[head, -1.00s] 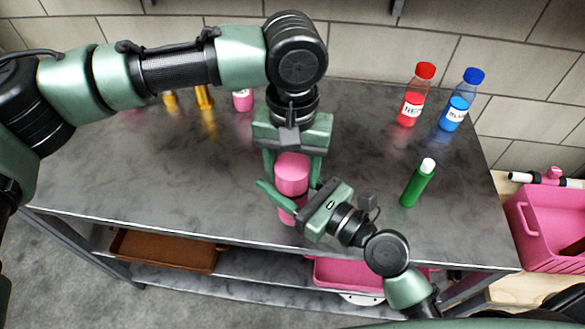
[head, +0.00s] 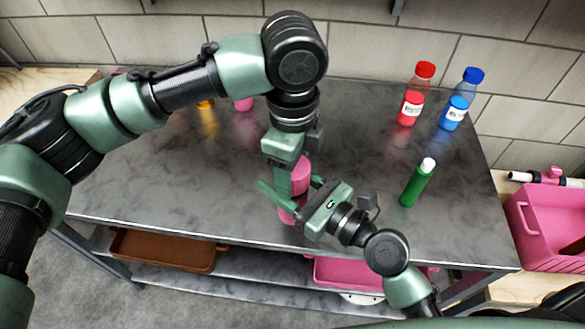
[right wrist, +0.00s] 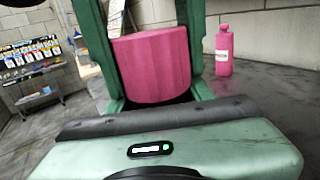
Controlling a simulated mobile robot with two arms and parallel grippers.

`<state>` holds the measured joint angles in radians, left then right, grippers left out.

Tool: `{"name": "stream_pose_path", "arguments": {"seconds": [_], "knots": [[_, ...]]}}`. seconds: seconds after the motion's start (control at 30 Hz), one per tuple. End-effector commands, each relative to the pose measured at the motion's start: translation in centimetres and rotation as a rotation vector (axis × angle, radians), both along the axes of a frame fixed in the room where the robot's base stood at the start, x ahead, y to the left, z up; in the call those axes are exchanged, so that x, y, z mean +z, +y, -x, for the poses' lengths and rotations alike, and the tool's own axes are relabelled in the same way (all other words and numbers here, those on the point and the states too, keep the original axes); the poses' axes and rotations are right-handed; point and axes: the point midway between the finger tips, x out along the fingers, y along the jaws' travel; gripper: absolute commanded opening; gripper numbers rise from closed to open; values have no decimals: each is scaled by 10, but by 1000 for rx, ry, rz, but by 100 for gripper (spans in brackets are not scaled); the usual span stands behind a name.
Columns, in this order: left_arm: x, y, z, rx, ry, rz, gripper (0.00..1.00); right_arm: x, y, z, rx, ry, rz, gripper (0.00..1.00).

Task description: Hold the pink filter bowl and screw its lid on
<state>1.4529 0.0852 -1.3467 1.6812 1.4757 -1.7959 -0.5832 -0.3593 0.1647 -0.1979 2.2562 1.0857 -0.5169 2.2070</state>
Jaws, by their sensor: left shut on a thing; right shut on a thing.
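The pink filter bowl (head: 287,217) stands on the grey worktop near its front edge, largely hidden by my grippers. My right gripper (head: 291,192) is shut around it from the front right; the right wrist view shows the pink cylinder (right wrist: 152,65) between two green fingers. The pink lid (head: 301,174) is at the top, under my left gripper (head: 290,188). My left gripper points straight down and is shut on the lid, one finger turned toward the head camera. The seam between lid and bowl is hidden, so I cannot tell how they meet.
A green bottle (head: 417,183) with a white cap, a red bottle (head: 415,95) and a blue bottle (head: 460,100) stand to the right. A pink bottle (right wrist: 224,50) shows in the right wrist view. A pink crate (head: 520,235) is at far right.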

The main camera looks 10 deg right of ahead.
Motion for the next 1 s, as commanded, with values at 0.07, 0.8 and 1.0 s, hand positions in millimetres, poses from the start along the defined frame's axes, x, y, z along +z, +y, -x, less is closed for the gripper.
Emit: {"name": "stream_pose_path", "arguments": {"seconds": [0.07,0.8,1.0], "knots": [[0,0,-1,3,-1,0,69,0,0,0,0,-1,1,0],[42,0,0,4,-1,1,77,1,0,0,0,-1,0,0],[45,0,0,4,0,0,77,1,0,0,0,-1,0,0]]}}
